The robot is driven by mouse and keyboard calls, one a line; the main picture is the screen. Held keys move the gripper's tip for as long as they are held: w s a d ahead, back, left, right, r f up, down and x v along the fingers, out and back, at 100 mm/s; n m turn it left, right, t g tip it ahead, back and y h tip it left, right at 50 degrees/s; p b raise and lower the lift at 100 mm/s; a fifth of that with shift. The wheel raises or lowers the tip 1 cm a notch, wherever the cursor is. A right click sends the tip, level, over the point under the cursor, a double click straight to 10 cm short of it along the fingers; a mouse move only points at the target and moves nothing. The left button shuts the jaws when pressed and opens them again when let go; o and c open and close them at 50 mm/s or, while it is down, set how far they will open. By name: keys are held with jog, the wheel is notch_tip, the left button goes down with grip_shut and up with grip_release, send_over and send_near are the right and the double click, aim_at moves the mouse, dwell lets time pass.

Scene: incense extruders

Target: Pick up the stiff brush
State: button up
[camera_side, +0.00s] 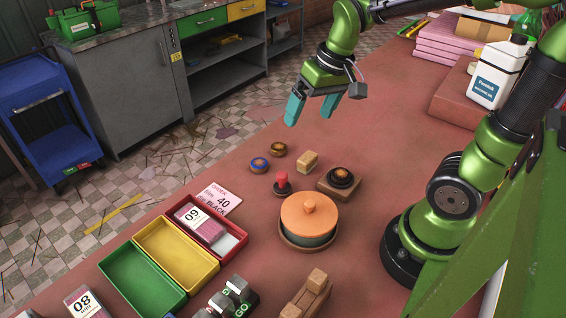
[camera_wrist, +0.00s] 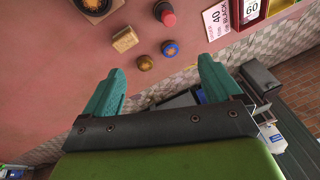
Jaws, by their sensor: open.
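A small tan block (camera_side: 307,161), which looks like the stiff brush, lies on the reddish table near the far edge. Its bristles are too small to make out. It also shows in the wrist view (camera_wrist: 125,39), up and left of the fingers. My gripper (camera_side: 313,110) is open, with teal fingers apart and nothing between them. It hangs above the table's far edge, up from the block and clear of it. In the wrist view my gripper (camera_wrist: 162,70) shows both fingers spread.
Near the block are a blue-topped disc (camera_side: 259,164), a brown disc (camera_side: 277,149), a red-knobbed stamp (camera_side: 282,184) and a wooden base with a dark round piece (camera_side: 340,178). A lidded pot (camera_side: 309,215) and coloured trays (camera_side: 176,250) stand nearer. A white bottle (camera_side: 499,75) stands right.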

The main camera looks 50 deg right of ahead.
jog(key=w+d+f+n+g+h, duration=0.1)
jog(key=w+d+f+n+g, duration=0.2)
jog(key=w+d, duration=0.25)
send_over(308, 157)
jog(key=shift+n, duration=0.3)
jog(key=f, duration=1.1)
jog(key=shift+w+a+f, duration=0.1)
jog(key=shift+w+a, duration=0.05)
jog(key=shift+w, duration=0.1)
jog(key=shift+s+f, duration=0.2)
jog(key=shift+f, duration=2.45)
jog(key=c, duration=1.1)
jog(key=shift+o, duration=0.2)
notch_tip(308, 157, up, 10)
jog(key=shift+r, duration=0.1)
